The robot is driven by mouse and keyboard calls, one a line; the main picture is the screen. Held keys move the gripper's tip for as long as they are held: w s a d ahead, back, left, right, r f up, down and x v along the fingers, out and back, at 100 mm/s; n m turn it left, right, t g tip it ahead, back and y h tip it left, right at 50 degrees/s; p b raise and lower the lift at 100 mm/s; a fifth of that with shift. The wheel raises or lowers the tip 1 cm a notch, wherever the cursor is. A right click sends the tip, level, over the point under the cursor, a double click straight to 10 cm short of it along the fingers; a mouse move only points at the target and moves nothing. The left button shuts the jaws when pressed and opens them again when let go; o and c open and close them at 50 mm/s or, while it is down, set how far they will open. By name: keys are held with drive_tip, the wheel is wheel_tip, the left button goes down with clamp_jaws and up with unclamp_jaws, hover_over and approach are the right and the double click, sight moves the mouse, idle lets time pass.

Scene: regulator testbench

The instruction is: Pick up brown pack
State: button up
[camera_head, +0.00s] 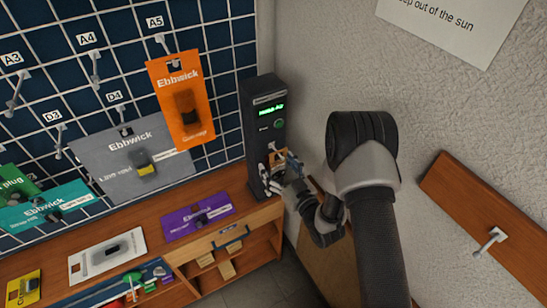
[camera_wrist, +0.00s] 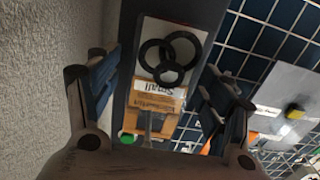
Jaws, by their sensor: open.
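The brown pack (camera_wrist: 160,97) hangs on the front of a dark upright device (camera_head: 266,110). In the wrist view it appears upside down, with a brown header reading "Small" and a pale part holding black rings. In the head view only a bit of the brown pack (camera_head: 277,157) shows beside my gripper (camera_head: 285,166). In the wrist view my gripper (camera_wrist: 163,75) is open, with one finger on each side of the pack. The fingers look apart from it, but the exact depth gap cannot be told.
A blue grid wall (camera_head: 60,100) with hooks holds an orange pack (camera_head: 186,75) and a grey pack (camera_head: 120,165). A wooden shelf (camera_head: 165,245) below carries purple and white packs. The plaster wall (camera_head: 315,60) is close to my arm's right side.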

drive_tip(key=shift+s, duration=0.15)
drive_tip(key=shift+c, duration=0.5)
drive_tip(key=c, duration=1)
drive_tip(key=shift+o, duration=0.2)
drive_tip(key=shift+r, duration=0.1)
